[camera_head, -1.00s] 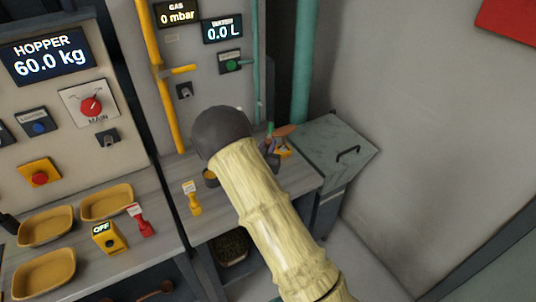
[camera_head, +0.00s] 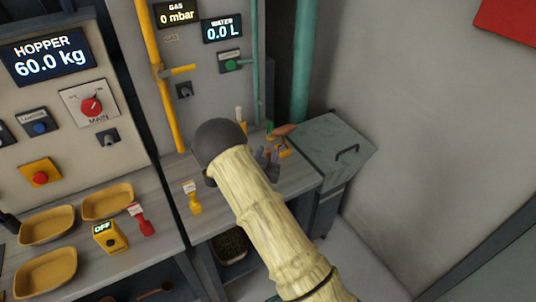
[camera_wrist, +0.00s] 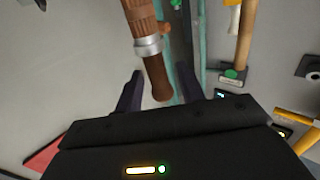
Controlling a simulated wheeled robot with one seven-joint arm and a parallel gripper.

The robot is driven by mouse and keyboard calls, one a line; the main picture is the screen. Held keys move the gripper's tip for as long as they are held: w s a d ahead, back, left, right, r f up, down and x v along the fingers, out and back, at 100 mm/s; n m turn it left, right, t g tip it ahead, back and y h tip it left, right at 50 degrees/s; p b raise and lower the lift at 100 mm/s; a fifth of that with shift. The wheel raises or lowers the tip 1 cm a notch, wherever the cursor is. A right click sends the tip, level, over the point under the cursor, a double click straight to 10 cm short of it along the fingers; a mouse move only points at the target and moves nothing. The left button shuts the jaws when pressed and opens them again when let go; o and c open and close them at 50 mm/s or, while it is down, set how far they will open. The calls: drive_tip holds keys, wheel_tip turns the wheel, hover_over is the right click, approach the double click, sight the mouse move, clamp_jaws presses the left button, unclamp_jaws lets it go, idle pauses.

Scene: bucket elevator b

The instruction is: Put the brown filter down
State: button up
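My gripper (camera_head: 268,154) is over the back right part of the right-hand bench, partly hidden by my arm. Its two dark fingers show apart in the wrist view (camera_wrist: 158,82). A brown, rounded piece with a silver band (camera_wrist: 151,48) lies between and beyond the fingers in that view, with gaps at its sides. It looks like the brown filter, but I cannot be sure. In the head view a small brown piece (camera_head: 285,130) shows just beyond my gripper. Its contact with the bench is not clear.
A grey lidded bin (camera_head: 335,148) stands right of the bench (camera_head: 302,178). A yellow stamp-like piece (camera_head: 192,198) stands on the bench. Yellow trays (camera_head: 47,224), a red stamp-like piece (camera_head: 140,220) and an OFF box (camera_head: 109,237) are on the left. Pipes run up the back panel.

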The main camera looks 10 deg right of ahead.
drive_tip(key=shift+s+r, duration=0.1)
drive_tip(key=shift+r, duration=0.05)
drive_tip(key=b+v, duration=0.4)
drive_tip(key=v, duration=0.8)
drive_tip(key=shift+d, duration=0.1)
drive_tip(key=s+d+r+n+g+y, duration=0.2)
drive_tip(key=s+g+y, duration=0.2)
drive_tip(key=s, duration=0.5)
drive_tip(key=s+d+r+n+g+y, duration=0.3)
drive_tip(key=s+g+y, duration=0.1)
drive_tip(key=s+g, duration=0.5)
drive_tip(key=shift+s+d, duration=0.25)
drive_tip(key=shift+s, duration=0.35)
idle(0.4)
